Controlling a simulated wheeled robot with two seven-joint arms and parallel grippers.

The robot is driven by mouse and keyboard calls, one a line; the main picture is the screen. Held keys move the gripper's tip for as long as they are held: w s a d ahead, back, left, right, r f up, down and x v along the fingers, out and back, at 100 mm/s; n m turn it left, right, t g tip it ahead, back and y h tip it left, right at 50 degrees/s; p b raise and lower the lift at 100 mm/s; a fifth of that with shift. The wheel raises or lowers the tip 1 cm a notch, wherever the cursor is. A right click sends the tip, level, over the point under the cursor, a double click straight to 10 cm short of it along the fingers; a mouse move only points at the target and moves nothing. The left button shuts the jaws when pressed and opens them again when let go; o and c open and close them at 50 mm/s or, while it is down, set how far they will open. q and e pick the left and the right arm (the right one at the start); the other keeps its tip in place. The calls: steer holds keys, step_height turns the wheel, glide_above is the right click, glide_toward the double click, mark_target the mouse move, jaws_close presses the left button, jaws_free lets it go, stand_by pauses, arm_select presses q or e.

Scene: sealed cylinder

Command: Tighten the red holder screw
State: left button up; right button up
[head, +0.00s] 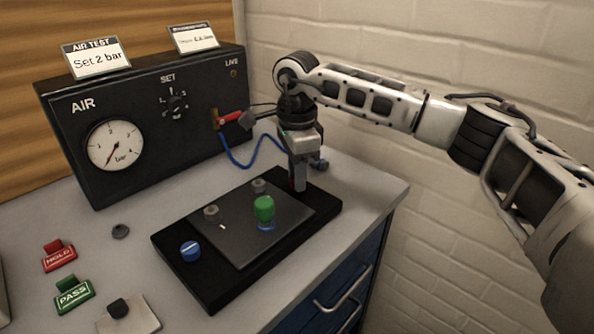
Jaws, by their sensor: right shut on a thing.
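The red holder screw (299,184) is at the far right corner of the black holder base (208,290), mostly hidden by the fingers. My right gripper (298,172) points straight down over that corner and is shut on the red screw. A blue holder screw (190,251) with a white line on its top sits at the near left corner of the base. A green cylinder (264,209) with a blue ring at its foot stands upright on the dark plate (240,250). My left gripper is not in view.
A black air box with a dial (115,145) stands behind, with a red-handled valve (229,118) and blue hose (237,165) close to my right gripper. HOLD (59,258) and PASS (73,294) blocks lie at the left. A brick wall is at the right.

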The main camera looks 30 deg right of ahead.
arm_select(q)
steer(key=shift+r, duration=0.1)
arm_select(e)
steer(key=m, duration=0.5)
steer(key=shift+w+d+r, duration=0.1)
steer(key=shift+w+r, duration=0.05)
steer(key=shift+r, duration=0.2)
steer(key=shift+m, duration=0.4)
steer(key=o, duration=0.7)
steer(key=shift+f, duration=0.15)
step_height(320, 180, up, 16)
